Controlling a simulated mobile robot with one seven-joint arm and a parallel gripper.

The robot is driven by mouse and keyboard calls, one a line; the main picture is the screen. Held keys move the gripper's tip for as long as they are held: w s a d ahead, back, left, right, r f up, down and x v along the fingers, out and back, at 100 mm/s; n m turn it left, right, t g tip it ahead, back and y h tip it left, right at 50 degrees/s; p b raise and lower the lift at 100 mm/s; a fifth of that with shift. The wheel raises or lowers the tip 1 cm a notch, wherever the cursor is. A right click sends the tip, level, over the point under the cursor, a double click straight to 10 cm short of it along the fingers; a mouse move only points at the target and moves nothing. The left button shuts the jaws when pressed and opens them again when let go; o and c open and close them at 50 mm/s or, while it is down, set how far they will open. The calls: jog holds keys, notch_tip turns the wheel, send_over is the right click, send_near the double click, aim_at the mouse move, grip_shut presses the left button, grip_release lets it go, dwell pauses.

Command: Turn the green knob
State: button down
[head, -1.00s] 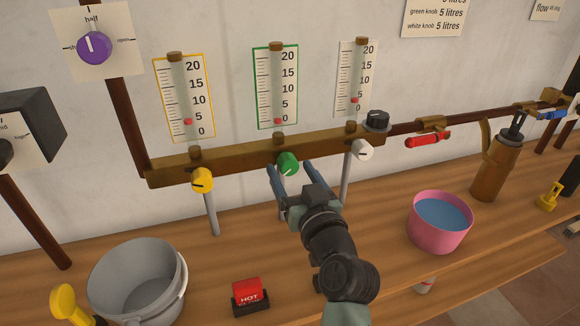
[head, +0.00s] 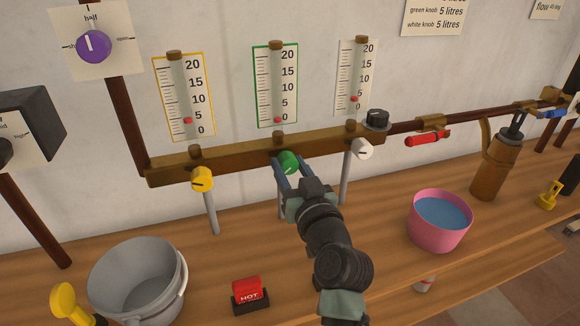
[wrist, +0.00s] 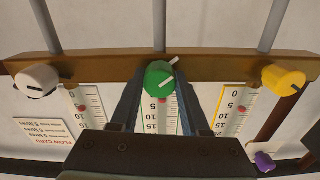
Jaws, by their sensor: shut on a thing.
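The green knob (head: 288,162) is on the brown manifold bar, below the green-framed gauge (head: 276,88), whose red marker sits low, near 0. In the wrist view the green knob (wrist: 159,79) has a pale pointer line that runs at a slant. My gripper (head: 290,167) is at the knob with one finger on each side. The fingers (wrist: 160,84) are shut on the knob in the wrist view. The gripper body hides part of the gauge there.
A yellow knob (head: 202,179) and a white knob (head: 362,149) flank the green one on the bar (head: 240,160). Below on the wooden bench are a grey bucket (head: 135,280), a red HOT switch (head: 248,291) and a pink bowl of water (head: 440,222).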

jog(key=shift+m, duration=0.3)
jog(key=m, duration=0.2)
jog(key=shift+m+p, duration=0.4)
jog(key=m+p, duration=0.1)
jog(key=m, duration=0.2)
jog(key=shift+m, duration=0.4)
jog(key=m+p, duration=0.2)
jog(key=m, duration=0.3)
jog(key=shift+m, duration=0.4)
jog(key=shift+p, duration=0.35)
jog(key=shift+c, duration=1.9)
grip_release()
